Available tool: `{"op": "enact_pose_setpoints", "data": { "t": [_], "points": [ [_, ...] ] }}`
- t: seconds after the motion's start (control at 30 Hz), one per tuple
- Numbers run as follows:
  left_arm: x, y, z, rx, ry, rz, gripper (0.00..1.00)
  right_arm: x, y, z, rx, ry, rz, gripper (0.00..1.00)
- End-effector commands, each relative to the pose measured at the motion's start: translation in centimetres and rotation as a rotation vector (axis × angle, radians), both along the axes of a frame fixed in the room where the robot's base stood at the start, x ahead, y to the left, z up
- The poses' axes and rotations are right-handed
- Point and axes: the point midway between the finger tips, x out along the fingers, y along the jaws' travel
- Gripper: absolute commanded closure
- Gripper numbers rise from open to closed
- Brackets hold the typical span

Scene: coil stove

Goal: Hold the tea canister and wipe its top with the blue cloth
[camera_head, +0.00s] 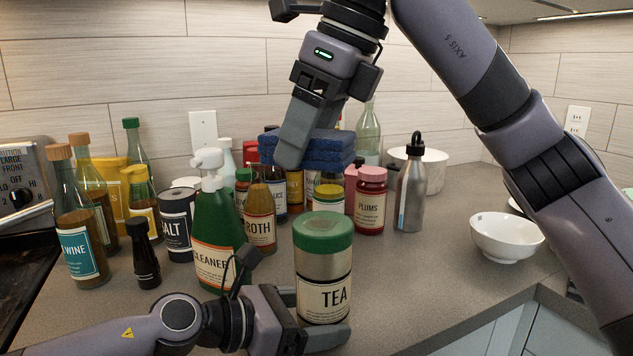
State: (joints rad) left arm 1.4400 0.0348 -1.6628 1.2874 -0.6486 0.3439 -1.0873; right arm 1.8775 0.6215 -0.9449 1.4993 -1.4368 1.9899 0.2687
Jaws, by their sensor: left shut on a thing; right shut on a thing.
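The tea canister (323,268) stands upright at the front middle of the counter. My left gripper (322,318) comes in low from the left and is shut on the canister's lower part. The folded blue cloth (328,150) is up in the air, behind and above the canister, apart from its lid. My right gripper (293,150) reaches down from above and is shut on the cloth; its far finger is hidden.
A green cleaner bottle (215,235) stands close left of the canister. Several bottles and jars crowd behind, including a plums jar (370,205) and a metal flask (411,190). A white bowl (506,238) is at right. The counter (420,275) right of the canister is clear.

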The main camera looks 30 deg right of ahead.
Motion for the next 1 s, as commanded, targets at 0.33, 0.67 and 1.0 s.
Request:
{"op": "enact_pose_setpoints", "data": {
  "t": [0.33, 0.67, 1.0],
  "points": [
    [0.0, 0.0, -0.1, 0.001, 0.001, 0.000, 0.50, 0.0, 0.0, -1.1, -0.001, -0.001, 0.000, 0.52],
    [0.0, 0.0, -0.1, 0.002, 0.001, 0.000, 0.50, 0.0, 0.0, -4.0, -0.001, 0.001, 0.000, 0.52],
    [0.0, 0.0, -0.1, 0.002, 0.001, 0.000, 0.50, 0.0, -0.1, -7.1, -0.001, 0.002, -0.001, 0.52]
  ]
}}
